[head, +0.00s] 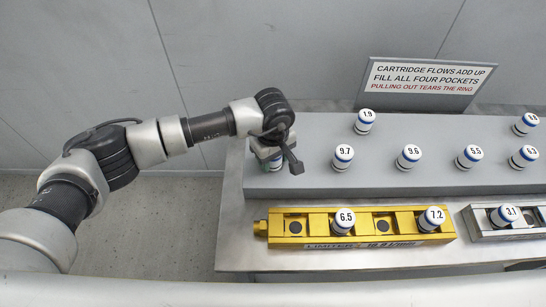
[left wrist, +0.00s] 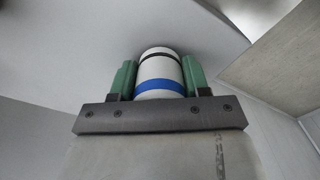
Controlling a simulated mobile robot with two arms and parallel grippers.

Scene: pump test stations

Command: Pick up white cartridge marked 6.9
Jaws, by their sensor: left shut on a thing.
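My left gripper (head: 272,157) is over the left end of the grey raised shelf (head: 300,182). It is shut on a white cartridge with a blue band and a thin black line. In the left wrist view this cartridge (left wrist: 159,73) sits between the two green finger pads. Its number does not show in either view, so I cannot read whether it is 6.9. In the head view the gripper mostly hides it, and I cannot tell whether it still touches the shelf. My right gripper is not in view.
Other cartridges stand on the shelf, including 9.7 (head: 342,158), 9.6 (head: 409,157) and 1.9 (head: 364,122). A yellow block (head: 292,242) in front holds 6.5 (head: 344,221) and 7.2 (head: 431,219). A silver block (head: 484,236) holds 3.1 (head: 505,215). A sign (head: 424,84) stands behind.

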